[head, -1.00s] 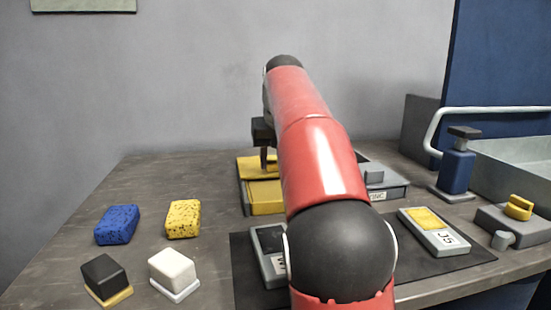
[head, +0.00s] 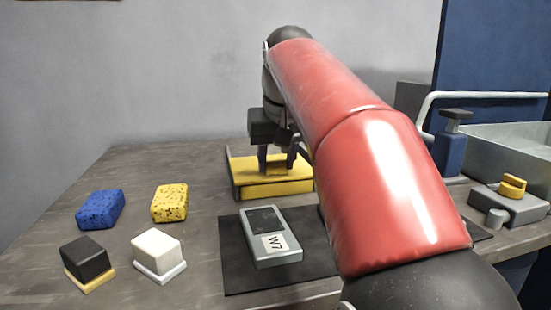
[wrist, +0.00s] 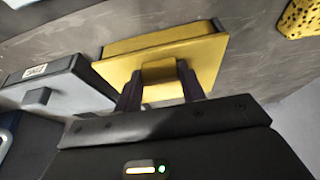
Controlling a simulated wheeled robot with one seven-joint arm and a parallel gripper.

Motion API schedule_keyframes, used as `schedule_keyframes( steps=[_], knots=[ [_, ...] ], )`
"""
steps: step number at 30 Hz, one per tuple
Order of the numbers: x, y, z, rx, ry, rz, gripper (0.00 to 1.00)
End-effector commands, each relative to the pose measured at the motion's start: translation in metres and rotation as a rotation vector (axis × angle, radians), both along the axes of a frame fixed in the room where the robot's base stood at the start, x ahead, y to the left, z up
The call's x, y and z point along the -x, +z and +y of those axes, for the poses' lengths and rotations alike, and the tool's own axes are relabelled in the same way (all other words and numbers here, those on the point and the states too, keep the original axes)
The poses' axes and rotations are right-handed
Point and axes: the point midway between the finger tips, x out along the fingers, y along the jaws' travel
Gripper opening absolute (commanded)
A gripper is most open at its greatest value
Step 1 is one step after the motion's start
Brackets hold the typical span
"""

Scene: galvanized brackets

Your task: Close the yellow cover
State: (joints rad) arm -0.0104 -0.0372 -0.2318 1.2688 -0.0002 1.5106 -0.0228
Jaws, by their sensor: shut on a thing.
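In the wrist view the cover (wrist: 205,60) shows as a broad yellow plate with a raised block-like handle (wrist: 158,72). My gripper (head: 277,165) points down over the cover, its two dark fingers on either side of the handle. In the wrist view my gripper (wrist: 160,85) is shut on this handle. I cannot tell whether the cover sits fully flush on the box.
A grey case with a label (wrist: 45,90) stands beside the box. A W7 device (head: 270,237) lies on a dark mat in front. Blue (head: 100,209) and yellow (head: 170,203) sponges and two small blocks are at left. A metal basin (head: 510,150) is at right.

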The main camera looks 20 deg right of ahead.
Motion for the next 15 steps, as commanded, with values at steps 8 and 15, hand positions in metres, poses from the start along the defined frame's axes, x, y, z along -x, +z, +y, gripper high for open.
schedule_keyframes(
  steps=[8, 15],
  knots=[
    [0.0020, -0.0006, 0.0004, -0.002, 0.000, 0.008, 0.62],
    [0.0023, 0.0028, 0.0004, -0.002, 0.000, 0.006, 0.62]
  ],
)
